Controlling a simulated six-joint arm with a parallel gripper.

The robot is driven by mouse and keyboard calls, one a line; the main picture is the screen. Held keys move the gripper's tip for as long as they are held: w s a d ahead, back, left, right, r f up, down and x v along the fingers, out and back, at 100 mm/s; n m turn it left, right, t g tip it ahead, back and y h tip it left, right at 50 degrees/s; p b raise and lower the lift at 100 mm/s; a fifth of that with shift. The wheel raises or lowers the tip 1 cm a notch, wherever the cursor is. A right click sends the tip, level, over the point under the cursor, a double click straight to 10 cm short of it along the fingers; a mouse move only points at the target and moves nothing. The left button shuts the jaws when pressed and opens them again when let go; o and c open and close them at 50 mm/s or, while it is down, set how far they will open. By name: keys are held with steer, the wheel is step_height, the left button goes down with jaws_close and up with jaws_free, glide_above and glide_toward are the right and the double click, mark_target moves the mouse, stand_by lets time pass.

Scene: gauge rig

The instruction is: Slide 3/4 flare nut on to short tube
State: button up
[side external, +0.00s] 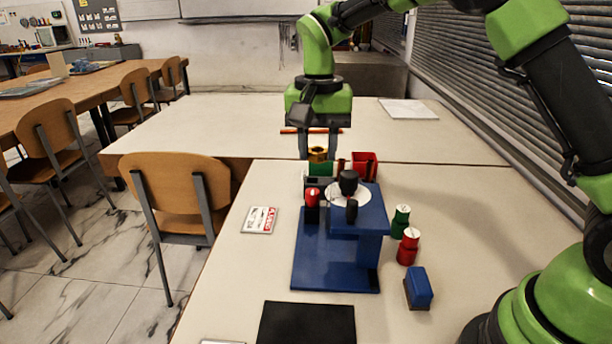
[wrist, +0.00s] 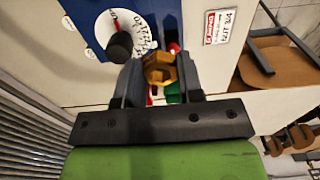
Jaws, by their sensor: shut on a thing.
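My gripper (side external: 318,155) points down above the far end of the near table, behind the blue rig. It is shut on a brass nut (side external: 317,152), which also shows between the fingers in the wrist view (wrist: 159,69). The nut is held clear of the things below it. A thin orange-brown rod (side external: 291,131) shows behind the fingers, across the picture; I cannot tell whether it is the short tube. No other tube can be made out.
A blue rig (side external: 330,268) with a white dial and black knob (side external: 348,182) stands mid-table. Red (side external: 365,160) and green bins lie beyond it. Green (side external: 400,220) and red (side external: 408,247) cylinders and a blue block (side external: 418,287) stand right. A black mat (side external: 306,323) lies in front.

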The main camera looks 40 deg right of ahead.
steer(key=w+d+f, duration=0.1)
steer(key=d, duration=0.2)
steer(key=w+d+f, duration=0.1)
steer(key=d+f, duration=0.1)
steer(key=d, duration=0.2)
steer(key=w+d+f, duration=0.1)
steer(key=d, duration=0.2)
steer(key=shift+d+f, duration=0.25)
steer(key=shift+f, duration=0.45)
steer(key=shift+f, duration=2.35)
steer(key=shift+f, duration=0.8)
steer(key=o, duration=1.1)
steer(key=shift+c, duration=0.2)
